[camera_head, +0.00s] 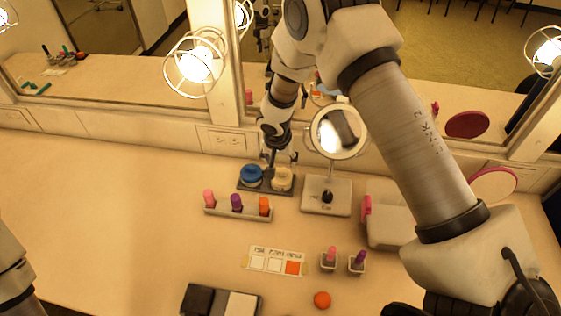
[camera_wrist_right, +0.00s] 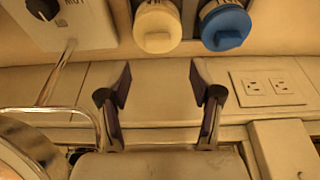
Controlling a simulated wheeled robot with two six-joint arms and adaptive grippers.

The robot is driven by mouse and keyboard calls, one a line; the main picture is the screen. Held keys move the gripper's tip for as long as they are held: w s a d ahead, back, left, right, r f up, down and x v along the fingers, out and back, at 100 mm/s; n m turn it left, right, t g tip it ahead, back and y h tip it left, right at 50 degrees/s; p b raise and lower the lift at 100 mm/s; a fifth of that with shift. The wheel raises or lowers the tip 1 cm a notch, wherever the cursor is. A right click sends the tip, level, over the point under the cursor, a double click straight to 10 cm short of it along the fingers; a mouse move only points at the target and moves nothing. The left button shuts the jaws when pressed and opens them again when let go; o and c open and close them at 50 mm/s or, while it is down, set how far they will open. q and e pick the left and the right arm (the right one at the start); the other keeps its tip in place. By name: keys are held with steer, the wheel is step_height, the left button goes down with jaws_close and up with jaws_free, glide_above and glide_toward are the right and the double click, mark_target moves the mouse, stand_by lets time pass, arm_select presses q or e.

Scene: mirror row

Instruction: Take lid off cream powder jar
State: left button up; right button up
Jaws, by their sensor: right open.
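The cream powder jar (camera_head: 281,181) stands on a dark tray (camera_head: 262,188) near the back of the counter, its cream lid on it. A jar with a blue lid (camera_head: 251,174) stands to its left on the same tray. My right gripper (camera_head: 279,157) is open and empty, close behind and above the cream jar in the head view. In the right wrist view the open fingers (camera_wrist_right: 160,83) are apart from the cream jar (camera_wrist_right: 157,27), which shows at the top edge beside the blue one (camera_wrist_right: 226,25). My left gripper is not in view; part of my left arm shows at lower left.
A round mirror on a stand (camera_head: 326,196) is just right of the tray. A rack (camera_head: 238,210) with pink, purple and orange lipsticks lies in front. A swatch card (camera_head: 276,262), an orange ball (camera_head: 322,300) and a palette (camera_head: 221,301) lie nearer. The left counter is clear.

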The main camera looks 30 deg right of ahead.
mark_target(281, 170)
steer(key=shift+s+a+f+p, duration=0.15)
steer(key=shift+s+f+p, duration=0.3)
steer(key=shift+s+f, duration=0.05)
steer(key=shift+p+x, duration=0.55)
steer(key=shift+x, duration=0.3)
steer(key=f, duration=0.1)
steer(key=w+f, duration=0.1)
steer(key=d+f, duration=0.1)
steer(key=shift+w+f, duration=0.2)
steer(key=shift+w, duration=0.05)
steer(key=shift+r, duration=0.1)
steer(key=shift+s+a+r, duration=0.15)
steer(key=shift+s, duration=0.05)
steer(key=c, duration=0.3)
steer(key=shift+s+r, duration=0.1)
steer(key=c, duration=0.7)
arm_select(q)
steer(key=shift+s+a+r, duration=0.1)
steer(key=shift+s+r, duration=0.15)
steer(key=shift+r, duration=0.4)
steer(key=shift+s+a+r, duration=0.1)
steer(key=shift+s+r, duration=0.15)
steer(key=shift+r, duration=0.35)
